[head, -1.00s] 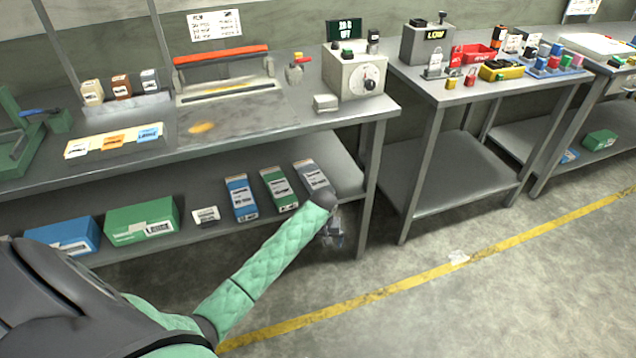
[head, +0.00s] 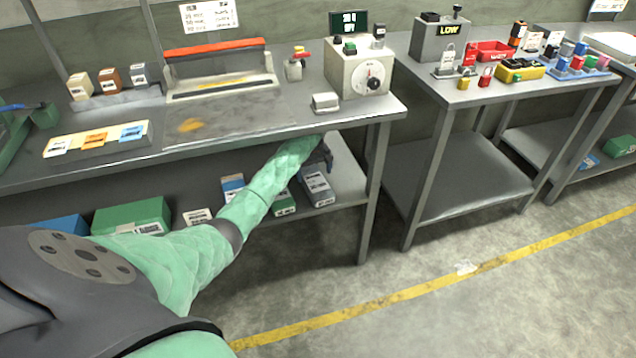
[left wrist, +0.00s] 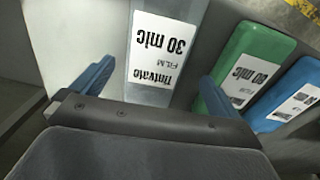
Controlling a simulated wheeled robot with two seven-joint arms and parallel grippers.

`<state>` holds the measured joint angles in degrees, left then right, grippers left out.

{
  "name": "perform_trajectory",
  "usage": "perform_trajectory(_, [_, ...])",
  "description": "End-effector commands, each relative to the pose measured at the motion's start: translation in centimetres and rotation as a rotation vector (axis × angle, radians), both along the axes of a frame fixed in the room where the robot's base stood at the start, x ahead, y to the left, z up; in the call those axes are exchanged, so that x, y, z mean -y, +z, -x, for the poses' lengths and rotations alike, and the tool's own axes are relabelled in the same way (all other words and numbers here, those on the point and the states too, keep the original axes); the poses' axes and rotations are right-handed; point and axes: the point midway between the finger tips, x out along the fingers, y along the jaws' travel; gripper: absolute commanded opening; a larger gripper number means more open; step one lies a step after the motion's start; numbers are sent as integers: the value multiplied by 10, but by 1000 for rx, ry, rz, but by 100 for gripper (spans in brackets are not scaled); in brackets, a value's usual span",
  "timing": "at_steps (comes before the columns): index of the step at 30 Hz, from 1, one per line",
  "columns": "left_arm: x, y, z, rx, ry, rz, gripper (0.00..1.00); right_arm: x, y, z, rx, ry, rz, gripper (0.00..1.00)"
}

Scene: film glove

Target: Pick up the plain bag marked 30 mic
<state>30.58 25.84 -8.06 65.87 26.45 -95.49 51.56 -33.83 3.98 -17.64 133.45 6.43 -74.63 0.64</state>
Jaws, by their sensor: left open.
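The plain grey bag (head: 318,187) lies on the lower shelf under the workbench, right of the green bag. In the left wrist view the plain bag (left wrist: 190,25) has a white label reading 30 mic, upside down. My left gripper (left wrist: 155,72) is open, with one blue finger to each side of the bag's near end in that view. I cannot tell whether the fingers touch it. In the head view my left gripper (head: 324,155) is just above the bag's far end, partly hidden by my green-sleeved arm. My right gripper is not in view.
A green bag (left wrist: 246,68) lies beside the plain bag, with a blue bag (left wrist: 293,92) beyond it. The workbench top (head: 290,122) overhangs the shelf. A bench leg (head: 368,200) stands to the right. Green and blue boxes sit farther left on the shelf.

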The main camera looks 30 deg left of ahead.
Motion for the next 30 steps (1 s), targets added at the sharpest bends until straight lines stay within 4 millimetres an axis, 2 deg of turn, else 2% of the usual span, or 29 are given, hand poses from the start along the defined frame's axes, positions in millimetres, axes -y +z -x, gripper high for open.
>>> perform_trajectory(8, [-1, -25, -3, 0, 0, 0, 100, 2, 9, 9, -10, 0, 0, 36])
perform_trajectory(16, [-2, -60, -8, -1, -2, 0, 100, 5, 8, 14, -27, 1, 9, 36])
perform_trajectory(26, [-2, -67, -8, 1, -2, -1, 100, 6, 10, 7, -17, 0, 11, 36])
perform_trajectory(30, [-2, -67, -8, 1, -2, -1, 76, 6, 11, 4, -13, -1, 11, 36])
